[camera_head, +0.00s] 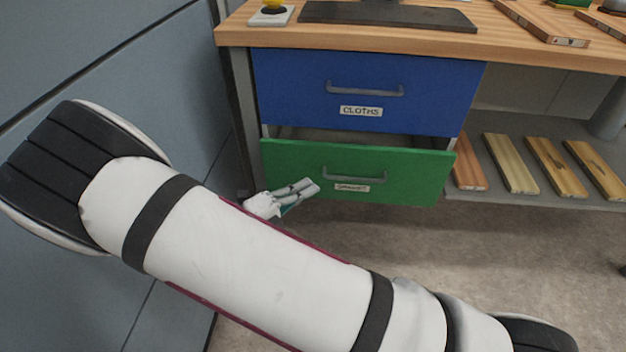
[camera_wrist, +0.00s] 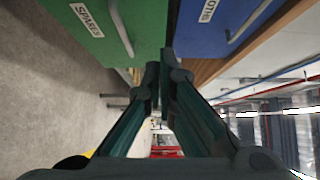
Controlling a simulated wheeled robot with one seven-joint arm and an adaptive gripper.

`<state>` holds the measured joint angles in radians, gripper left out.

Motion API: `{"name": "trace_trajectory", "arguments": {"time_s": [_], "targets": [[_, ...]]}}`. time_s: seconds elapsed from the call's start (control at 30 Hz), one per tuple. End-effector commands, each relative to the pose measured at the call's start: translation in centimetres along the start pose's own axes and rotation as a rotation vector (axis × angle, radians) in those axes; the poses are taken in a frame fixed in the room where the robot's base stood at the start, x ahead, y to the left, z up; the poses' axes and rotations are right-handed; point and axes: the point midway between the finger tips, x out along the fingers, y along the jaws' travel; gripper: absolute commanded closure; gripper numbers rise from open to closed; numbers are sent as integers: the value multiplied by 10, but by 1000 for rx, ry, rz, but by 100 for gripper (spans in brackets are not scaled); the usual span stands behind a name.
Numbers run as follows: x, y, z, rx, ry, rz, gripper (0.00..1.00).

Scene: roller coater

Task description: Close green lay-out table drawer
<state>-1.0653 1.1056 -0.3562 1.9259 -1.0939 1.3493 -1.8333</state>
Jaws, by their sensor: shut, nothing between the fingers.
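The green drawer (camera_head: 415,178) sits below the blue drawer (camera_head: 430,92) in the table. It is partly open: its front stands out from the blue front, and a dark gap shows above it. It has a grey handle (camera_head: 355,177) and a label that reads SPARES in the wrist view (camera_wrist: 87,20). My gripper (camera_head: 312,186) is in front of the green drawer's left part, left of the handle. Its fingers are together and empty in the wrist view (camera_wrist: 160,72), near the drawer's edge. I cannot tell whether they touch the drawer.
The blue drawer, labelled CLOTHS, looks closed. A blue-grey wall panel (camera_head: 130,50) stands close on the left. Wooden pieces (camera_head: 510,162) lie on a low shelf at right. Several items stand on the wooden tabletop (camera_head: 400,40). The floor (camera_head: 500,260) before the drawers is clear.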

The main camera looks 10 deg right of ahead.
Motion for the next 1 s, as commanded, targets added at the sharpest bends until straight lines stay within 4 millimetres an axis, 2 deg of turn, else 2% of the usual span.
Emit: {"name": "trace_trajectory", "arguments": {"time_s": [0.17,0.57,0.73,1.0], "targets": [[23,2,-1,1,4,1,100],[101,3,-1,2,5,3,100],[116,3,18,4,4,5,100],[125,1,28,2,2,5,100]]}}
